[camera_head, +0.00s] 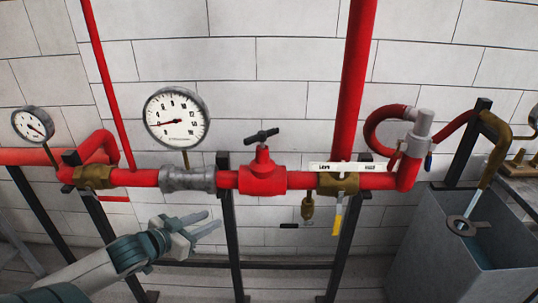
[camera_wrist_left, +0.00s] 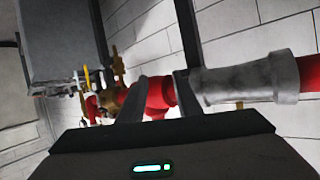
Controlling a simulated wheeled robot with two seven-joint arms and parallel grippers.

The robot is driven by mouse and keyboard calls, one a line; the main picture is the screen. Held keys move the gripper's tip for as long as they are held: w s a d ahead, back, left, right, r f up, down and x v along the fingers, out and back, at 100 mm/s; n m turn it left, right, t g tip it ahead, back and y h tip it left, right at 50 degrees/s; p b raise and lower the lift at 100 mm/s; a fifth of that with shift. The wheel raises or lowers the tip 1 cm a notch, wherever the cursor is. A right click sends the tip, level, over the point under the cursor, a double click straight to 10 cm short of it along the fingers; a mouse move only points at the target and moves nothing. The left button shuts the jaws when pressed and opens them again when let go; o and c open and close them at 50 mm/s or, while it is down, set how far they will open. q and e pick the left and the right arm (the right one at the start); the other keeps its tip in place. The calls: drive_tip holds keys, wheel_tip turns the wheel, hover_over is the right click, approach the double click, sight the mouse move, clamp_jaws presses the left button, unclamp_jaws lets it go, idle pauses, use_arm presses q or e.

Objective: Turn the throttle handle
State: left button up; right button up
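A black bar handle (camera_head: 262,136) sits on top of a red valve body (camera_head: 262,178) in the red pipe line. My left gripper (camera_head: 213,221) is open and empty, below and to the left of the valve, apart from it in the head view. In the left wrist view the two fingers (camera_wrist_left: 158,90) stand apart, with the red valve body (camera_wrist_left: 160,98) seen between and beyond them. The black handle cannot be made out in the left wrist view. A yellow lever (camera_head: 338,219) hangs under a brass valve (camera_head: 338,184) farther right. My right gripper is not in view.
A large gauge (camera_head: 177,118) and a grey coupling (camera_head: 188,179) are left of the valve. Black posts (camera_head: 232,235) hold the pipe. A vertical red pipe (camera_head: 356,80) stands to the right. A grey tank (camera_head: 440,245) is at right. The space before the pipe is free.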

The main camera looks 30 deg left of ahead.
use_arm(q)
drive_tip(key=w+a+r+m+t+h, duration=0.15)
drive_tip(key=w+r, duration=0.35)
drive_tip(key=r, duration=0.5)
drive_tip(key=m+t+h, duration=0.1)
drive_tip(key=t+h, duration=0.1)
drive_tip(key=h, duration=0.2)
approach(244, 142)
drive_tip(key=shift+w+d, duration=0.25)
drive_tip(key=shift+w, duration=0.35)
drive_tip(key=shift+w, duration=0.2)
drive_tip(key=shift+x, duration=2.8)
drive_tip(key=shift+p+x, duration=0.45)
drive_tip(key=shift+x, duration=0.95)
drive_tip(key=shift+p+x, duration=1.3)
drive_tip(key=shift+x, duration=1.85)
drive_tip(key=shift+p+x, duration=0.4)
drive_tip(key=shift+x, duration=0.75)
drive_tip(key=shift+d+f, duration=0.1)
